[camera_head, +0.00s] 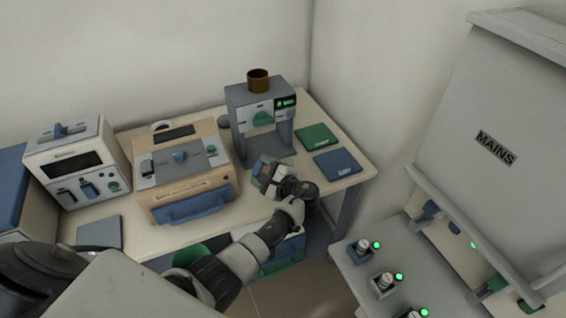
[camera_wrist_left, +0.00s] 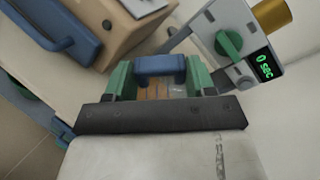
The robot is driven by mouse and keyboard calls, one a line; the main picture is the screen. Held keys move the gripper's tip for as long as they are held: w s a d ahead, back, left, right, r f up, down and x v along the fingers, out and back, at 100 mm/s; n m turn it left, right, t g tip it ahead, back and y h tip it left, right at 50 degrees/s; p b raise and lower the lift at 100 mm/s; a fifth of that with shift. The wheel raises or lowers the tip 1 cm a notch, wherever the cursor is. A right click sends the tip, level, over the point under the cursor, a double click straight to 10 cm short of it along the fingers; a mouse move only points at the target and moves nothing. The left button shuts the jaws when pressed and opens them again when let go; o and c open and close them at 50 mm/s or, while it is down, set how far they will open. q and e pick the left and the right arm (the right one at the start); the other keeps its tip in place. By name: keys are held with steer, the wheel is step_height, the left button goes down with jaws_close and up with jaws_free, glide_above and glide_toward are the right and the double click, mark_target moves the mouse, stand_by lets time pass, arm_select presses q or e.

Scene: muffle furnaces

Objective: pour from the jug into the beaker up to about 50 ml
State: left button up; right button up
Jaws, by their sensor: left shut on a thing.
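My left gripper (camera_head: 265,174) is in front of the grey machine, at the right part of the bench. In the left wrist view its green fingers (camera_wrist_left: 160,76) are shut on a blue bar-shaped part (camera_wrist_left: 160,65). The rest of the held thing is mostly hidden, so I cannot tell whether it is the jug. I cannot make out a beaker in either view. My right gripper is not in view.
The grey machine (camera_head: 256,98) has a brown cup-shaped top (camera_head: 258,80); its display (camera_wrist_left: 265,66) reads 0 sec. A tan box furnace (camera_head: 181,166) and a white instrument (camera_head: 78,161) stand left. Green (camera_head: 318,137) and blue (camera_head: 338,163) mats lie right. A MAINS cabinet (camera_head: 496,148) stands far right.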

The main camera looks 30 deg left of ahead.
arm_select(q)
steer(key=shift+w+r+p, duration=0.15)
steer(key=shift+r+p, duration=0.15)
stand_by(0.5)
steer(key=shift+w+r+m, duration=0.1)
steer(key=shift+r+m, duration=0.05)
steer(key=shift+m, duration=0.25)
steer(key=shift+r+p, duration=0.1)
steer(key=shift+p, duration=0.3)
stand_by(0.4)
steer(key=shift+w+d+r+g, duration=0.1)
steer(key=shift+w+r+g, duration=0.1)
steer(key=shift+g, duration=0.1)
steer(key=shift+w+r+m+p, duration=0.25)
steer(key=shift+m+p, duration=0.35)
steer(key=shift+p, duration=0.25)
stand_by(3.2)
stand_by(0.4)
steer(key=shift+s+f+n+b, duration=0.35)
steer(key=shift+f+n+b, duration=0.05)
steer(key=shift+f+b, duration=0.25)
steer(key=shift+s+f, duration=0.1)
steer(key=shift+s, duration=0.05)
steer(key=shift+n, duration=0.3)
